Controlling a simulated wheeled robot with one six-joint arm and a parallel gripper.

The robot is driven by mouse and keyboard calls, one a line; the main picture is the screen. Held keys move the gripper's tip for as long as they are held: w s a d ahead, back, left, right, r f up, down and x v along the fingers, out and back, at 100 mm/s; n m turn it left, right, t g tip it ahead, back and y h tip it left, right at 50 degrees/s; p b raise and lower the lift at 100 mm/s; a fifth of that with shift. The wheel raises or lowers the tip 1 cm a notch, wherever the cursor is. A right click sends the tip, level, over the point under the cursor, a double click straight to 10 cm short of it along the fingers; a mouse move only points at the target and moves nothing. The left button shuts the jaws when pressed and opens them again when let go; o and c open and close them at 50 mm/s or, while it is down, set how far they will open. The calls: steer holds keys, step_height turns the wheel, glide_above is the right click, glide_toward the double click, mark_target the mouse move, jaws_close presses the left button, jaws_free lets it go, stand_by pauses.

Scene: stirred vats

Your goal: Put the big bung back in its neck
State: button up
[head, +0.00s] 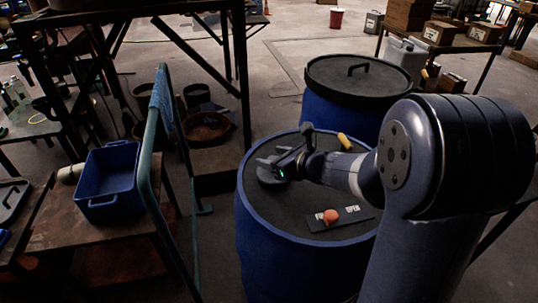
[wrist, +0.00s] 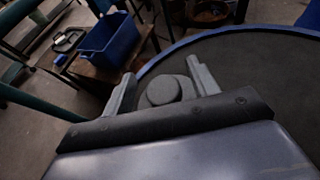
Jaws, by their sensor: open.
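A blue drum (head: 290,262) with a dark flat top (head: 285,210) stands in front of me. My gripper (head: 268,168) is low over the left part of this top. In the wrist view my gripper (wrist: 160,70) is open, one finger on each side of a round grey bung (wrist: 164,91). The bung has a smaller raised top on a wider round base. I cannot tell whether the fingers touch it, or whether it sits in a neck. In the head view my gripper and wrist largely hide that spot.
On the drum top lie a dark plate (head: 350,216) marked OPEN, a small orange knob (head: 331,217) on it, and a yellow piece (head: 345,141) near the far edge. A second lidded drum (head: 350,78) stands behind. A green rail (head: 150,150) and blue crate (head: 108,180) are left.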

steer(key=p+v, duration=0.1)
steer(key=v, duration=0.9)
steer(key=shift+d, duration=0.1)
steer(key=shift+c, duration=0.3)
stand_by(0.5)
